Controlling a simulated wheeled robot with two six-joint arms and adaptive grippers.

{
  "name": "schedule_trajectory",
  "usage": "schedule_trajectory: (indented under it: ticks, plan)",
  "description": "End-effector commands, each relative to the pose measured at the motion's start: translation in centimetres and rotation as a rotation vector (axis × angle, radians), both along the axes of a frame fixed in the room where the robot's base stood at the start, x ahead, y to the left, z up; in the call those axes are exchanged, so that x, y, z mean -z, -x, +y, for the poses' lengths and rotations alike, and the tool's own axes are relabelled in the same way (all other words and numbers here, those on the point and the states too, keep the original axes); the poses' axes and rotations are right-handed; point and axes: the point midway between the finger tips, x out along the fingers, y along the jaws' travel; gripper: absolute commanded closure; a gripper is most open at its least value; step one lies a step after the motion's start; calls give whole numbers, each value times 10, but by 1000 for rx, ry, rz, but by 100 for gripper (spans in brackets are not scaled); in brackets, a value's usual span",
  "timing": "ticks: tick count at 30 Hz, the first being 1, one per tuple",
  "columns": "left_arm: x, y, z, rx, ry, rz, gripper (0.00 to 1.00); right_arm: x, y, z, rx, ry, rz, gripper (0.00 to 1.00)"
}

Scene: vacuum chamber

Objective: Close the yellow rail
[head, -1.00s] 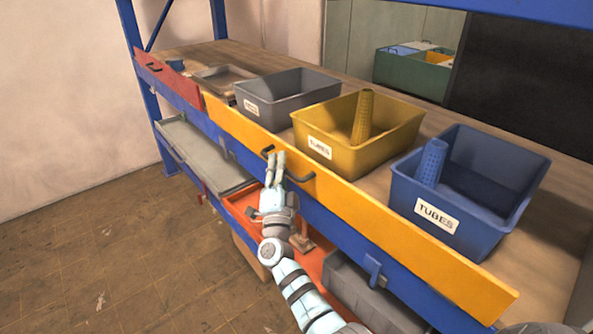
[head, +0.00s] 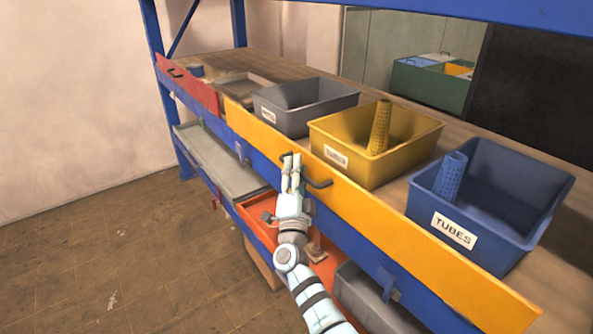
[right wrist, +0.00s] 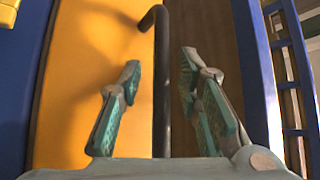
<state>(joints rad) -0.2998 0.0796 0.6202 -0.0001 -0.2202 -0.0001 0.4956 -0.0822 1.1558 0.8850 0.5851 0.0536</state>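The yellow rail (head: 400,228) is a long flat board along the front edge of the shelf's upper deck. It has a dark bar handle (head: 320,184) near its middle; the rail (right wrist: 95,60) and handle (right wrist: 161,70) also show in the right wrist view. My right gripper (head: 291,160) is at the handle, its fingers pointing at the rail. In the right wrist view the right gripper's fingers (right wrist: 160,85) are apart, with the handle bar between them and gaps on both sides. My left gripper is not in view.
A red rail (head: 190,88) lies left of the yellow one. Behind the yellow rail stand a grey bin (head: 310,110), a yellow bin (head: 335,155) and a blue bin (head: 500,195). An orange tray (head: 258,222) sits below. Floor at left is clear.

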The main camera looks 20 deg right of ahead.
Motion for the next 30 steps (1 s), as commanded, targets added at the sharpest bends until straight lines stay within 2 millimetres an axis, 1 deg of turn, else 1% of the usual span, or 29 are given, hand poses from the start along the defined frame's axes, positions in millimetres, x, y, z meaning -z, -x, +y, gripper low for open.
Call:
schedule_trajectory:
  ticks: [5, 7, 15, 18, 30]
  plan:
    - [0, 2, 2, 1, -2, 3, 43, 1, 1, 0, 1, 0, -1, 69]
    - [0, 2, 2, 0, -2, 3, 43, 3, 6, 3, 0, -1, 1, 69]
    - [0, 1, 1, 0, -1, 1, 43, 25, 51, 26, 0, -1, 2, 69]
    - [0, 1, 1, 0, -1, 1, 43, 29, 60, 31, -1, -1, 1, 69]
    - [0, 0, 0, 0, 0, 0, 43, 29, 61, 32, 0, 0, 0, 69]
